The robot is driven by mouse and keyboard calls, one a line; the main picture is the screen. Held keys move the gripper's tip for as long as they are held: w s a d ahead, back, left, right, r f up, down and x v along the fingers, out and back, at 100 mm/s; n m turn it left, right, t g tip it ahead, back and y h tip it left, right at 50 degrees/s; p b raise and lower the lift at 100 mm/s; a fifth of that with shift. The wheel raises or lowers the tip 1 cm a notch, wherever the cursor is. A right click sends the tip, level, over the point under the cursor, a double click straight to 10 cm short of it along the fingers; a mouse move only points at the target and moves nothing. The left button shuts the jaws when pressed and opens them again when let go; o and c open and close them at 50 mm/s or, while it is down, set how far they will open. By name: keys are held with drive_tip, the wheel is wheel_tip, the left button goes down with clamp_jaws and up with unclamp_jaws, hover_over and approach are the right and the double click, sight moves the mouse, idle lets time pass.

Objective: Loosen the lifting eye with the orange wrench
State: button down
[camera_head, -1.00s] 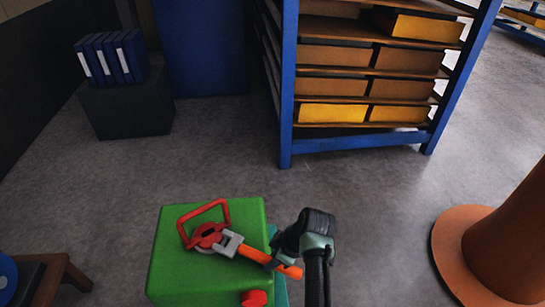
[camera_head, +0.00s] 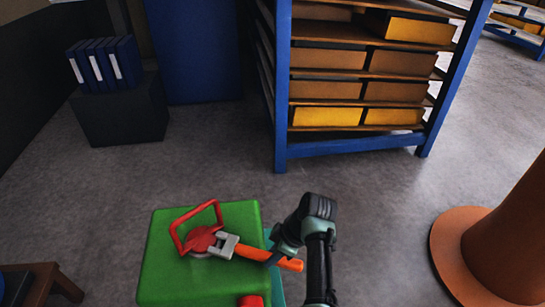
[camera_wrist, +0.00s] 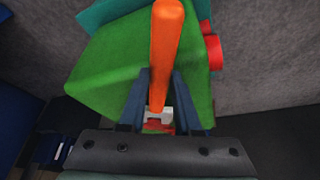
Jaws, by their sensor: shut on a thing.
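A green block (camera_head: 165,265) stands low in the head view, with a red lifting eye (camera_head: 204,240) on its top. The wrench has a grey head (camera_head: 226,246) and an orange handle (camera_head: 250,252). Its head is at the base of the lifting eye, on the right side. In the wrist view, the handle (camera_wrist: 165,40) passes between the fingers of my gripper (camera_wrist: 162,88). The grey head and a bit of red show beyond, and the jaw contact is partly hidden.
A red knob (camera_head: 251,300) shows at the block's near edge. A blue shelf rack (camera_head: 281,110) with boxes stands behind. A dark box (camera_head: 120,115) with blue binders is at the back left. Open floor surrounds the block.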

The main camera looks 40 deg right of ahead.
drive_tip(key=shift+w+d+r+n+b, duration=0.1)
drive_tip(key=shift+w+d+n+b, duration=0.55)
drive_tip(key=shift+b, duration=0.55)
drive_tip(key=shift+s+d, duration=0.15)
drive_tip(key=shift+s, duration=0.05)
drive_tip(key=shift+s+d+p, duration=0.65)
drive_tip(key=shift+s+d, duration=1)
drive_tip(key=shift+s, duration=0.75)
wheel_tip(320, 180, up, 8)
drive_tip(key=p, duration=0.7)
drive_tip(key=shift+a, duration=0.1)
